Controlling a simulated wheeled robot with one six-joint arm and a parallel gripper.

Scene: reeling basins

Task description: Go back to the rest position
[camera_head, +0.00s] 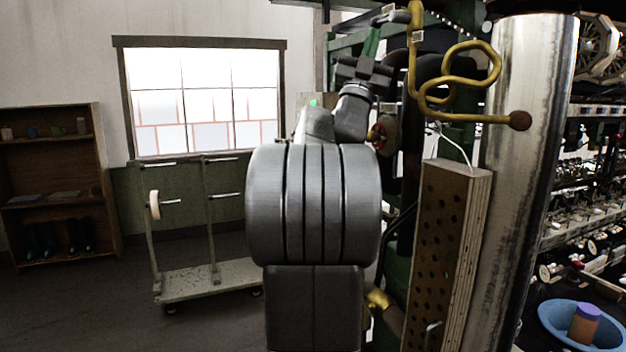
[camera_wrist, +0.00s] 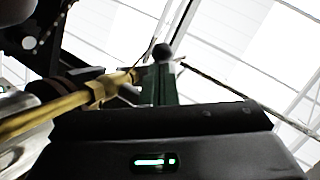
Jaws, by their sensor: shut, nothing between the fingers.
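My gripper (camera_head: 375,38) is raised high, pointing up, just left of a bent yellow pipe. Its dark body sits on top of my grey arm, with narrow green fingers above it. In the wrist view my gripper (camera_wrist: 160,84) shows its green fingers together and empty, above the black body with a lit green indicator. The bent yellow pipe (camera_head: 414,55) with a brown ball end is close beside the fingers. A yellow pipe (camera_wrist: 50,118) also runs in from the left in the wrist view, near the fingers; I cannot tell whether they touch.
A large metal column (camera_head: 520,150) and a perforated wooden box (camera_head: 440,255) stand on the right. A blue basin (camera_head: 552,320) holds an orange and purple cylinder (camera_head: 584,322). A wheeled cart (camera_head: 210,281) and a wooden shelf (camera_head: 60,157) stand left. Open floor lies at lower left.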

